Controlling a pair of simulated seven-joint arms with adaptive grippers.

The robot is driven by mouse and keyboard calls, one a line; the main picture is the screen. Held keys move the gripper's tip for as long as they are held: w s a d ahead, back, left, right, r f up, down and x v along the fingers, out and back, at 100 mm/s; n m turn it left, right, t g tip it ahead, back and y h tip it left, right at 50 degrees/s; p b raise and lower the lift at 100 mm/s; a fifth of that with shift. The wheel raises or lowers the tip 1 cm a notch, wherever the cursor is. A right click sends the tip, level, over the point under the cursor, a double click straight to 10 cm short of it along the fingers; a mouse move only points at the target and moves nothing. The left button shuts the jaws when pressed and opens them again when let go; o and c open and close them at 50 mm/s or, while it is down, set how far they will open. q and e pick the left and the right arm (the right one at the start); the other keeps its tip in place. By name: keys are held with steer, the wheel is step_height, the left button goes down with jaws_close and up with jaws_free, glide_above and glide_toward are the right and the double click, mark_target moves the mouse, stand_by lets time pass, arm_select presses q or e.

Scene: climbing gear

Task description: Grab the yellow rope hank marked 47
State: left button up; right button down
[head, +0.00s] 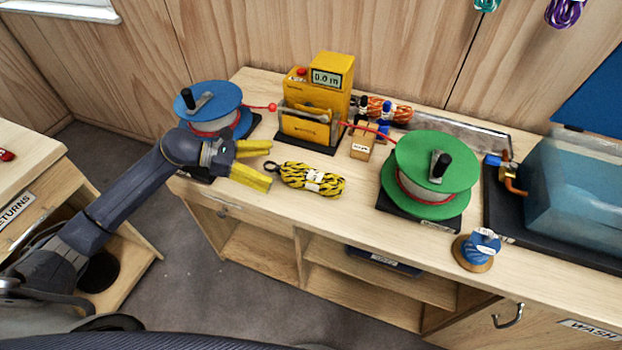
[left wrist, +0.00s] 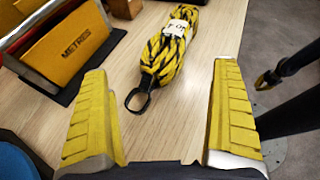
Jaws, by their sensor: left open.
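A yellow and black rope hank (head: 311,179) lies on the workbench, with a white tag around its middle; the tag's number is not clearly readable. Its dark end loop points toward my left gripper (head: 268,166). The gripper is open and empty, just left of the hank, with its yellow fingers apart. In the left wrist view the hank (left wrist: 166,52) lies beyond and between the fingers (left wrist: 161,70), with the loop nearest me. A dark arm with a yellow tip, apparently my right gripper (left wrist: 268,79), shows at the right edge; its jaws are unclear.
A yellow length meter (head: 317,103) stands behind the hank. A blue reel (head: 212,105) is behind my left gripper, and a green reel (head: 432,170) stands right of the hank. An orange rope (head: 388,110) lies at the back. Bare bench (head: 310,218) lies in front of the hank.

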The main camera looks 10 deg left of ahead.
mark_target(286, 170)
arm_select(q)
steer(key=shift+x, duration=3.05)
steer(key=shift+s+f, duration=0.1)
steer(key=c, duration=1.6)
